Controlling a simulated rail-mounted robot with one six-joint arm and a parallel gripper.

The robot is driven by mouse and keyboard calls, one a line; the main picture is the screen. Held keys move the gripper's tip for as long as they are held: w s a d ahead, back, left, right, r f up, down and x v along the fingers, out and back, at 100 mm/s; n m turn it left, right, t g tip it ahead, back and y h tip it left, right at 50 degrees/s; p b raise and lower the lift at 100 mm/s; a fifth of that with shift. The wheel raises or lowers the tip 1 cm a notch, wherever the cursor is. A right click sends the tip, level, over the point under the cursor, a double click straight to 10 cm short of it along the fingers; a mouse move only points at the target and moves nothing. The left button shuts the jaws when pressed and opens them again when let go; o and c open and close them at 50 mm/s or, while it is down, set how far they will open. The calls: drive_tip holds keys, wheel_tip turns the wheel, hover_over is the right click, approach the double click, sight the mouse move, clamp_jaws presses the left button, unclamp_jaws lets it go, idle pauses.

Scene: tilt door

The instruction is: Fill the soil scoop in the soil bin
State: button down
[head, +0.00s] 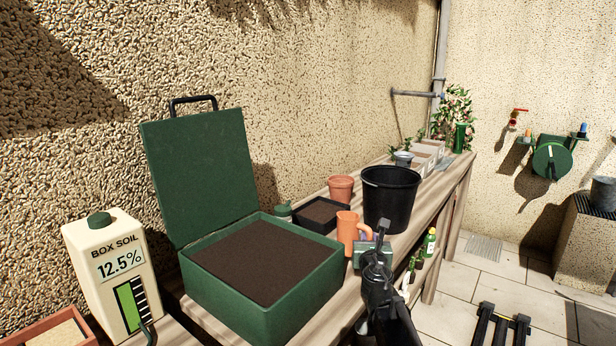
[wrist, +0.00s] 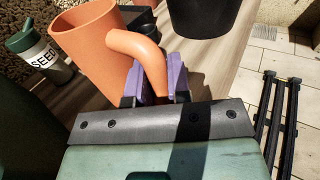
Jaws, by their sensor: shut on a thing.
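The soil scoop (head: 349,230) is an orange cup with a loop handle, just right of the soil bin in the head view. My gripper (head: 369,239) is shut on its handle; in the wrist view the purple fingers (wrist: 156,84) close around the handle of the scoop (wrist: 92,50). The scoop looks roughly upright, and no soil shows in the visible part of it. I cannot tell whether it touches the bench. The soil bin (head: 245,318) is a green box full of dark soil (head: 265,258), its lid (head: 200,175) standing open.
A meter (head: 115,275) left of the bin reads BOX SOIL 12.5%. A black tray (head: 320,212), a terracotta pot (head: 341,188) and a black bucket (head: 391,200) stand behind the scoop. A SEED container (wrist: 40,52) stands near the scoop. A terracotta tray (head: 45,330) lies at lower left.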

drive_tip(key=shift+r+p, duration=0.4)
drive_tip(key=shift+r, duration=0.4)
